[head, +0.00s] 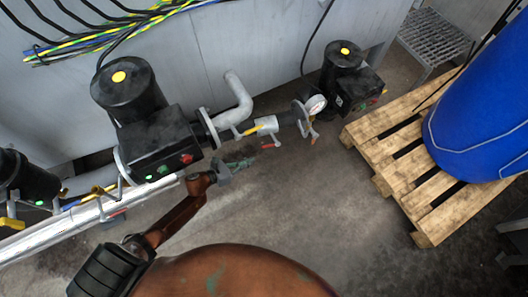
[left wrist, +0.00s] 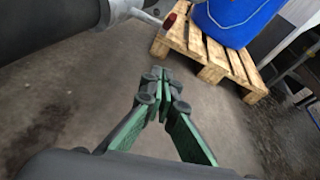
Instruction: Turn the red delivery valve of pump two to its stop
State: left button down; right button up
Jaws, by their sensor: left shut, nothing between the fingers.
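A small red valve handle (head: 271,145) sits below the grey pipe to the right of the large middle pump (head: 125,95). A red-tipped lever (left wrist: 169,20) shows at the top of the left wrist view, beside a grey pipe. I cannot read which pump is number two. My left gripper (head: 243,164) is below and left of the red handle, apart from it. In the left wrist view its green-padded fingers (left wrist: 158,96) are together at the tips, with nothing between them, below the lever. My right gripper is not in view.
A yellow handle (head: 252,130) is on the pipe just left of the red one. A pressure gauge (head: 316,104) and a smaller pump (head: 344,72) stand to the right. A wooden pallet (head: 428,226) bears a blue drum (head: 480,105). The floor between is clear.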

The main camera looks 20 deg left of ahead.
aim_at(271, 145)
pick_arm(q)
jog(key=w+d+r, duration=0.2)
jog(key=w+d, duration=0.1)
jog(key=w, duration=0.3)
jog(key=shift+d+b, duration=0.15)
jog(key=shift+b, duration=0.3)
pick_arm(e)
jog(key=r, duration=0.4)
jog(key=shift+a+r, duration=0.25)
pick_arm(q)
jog(key=shift+r, duration=0.35)
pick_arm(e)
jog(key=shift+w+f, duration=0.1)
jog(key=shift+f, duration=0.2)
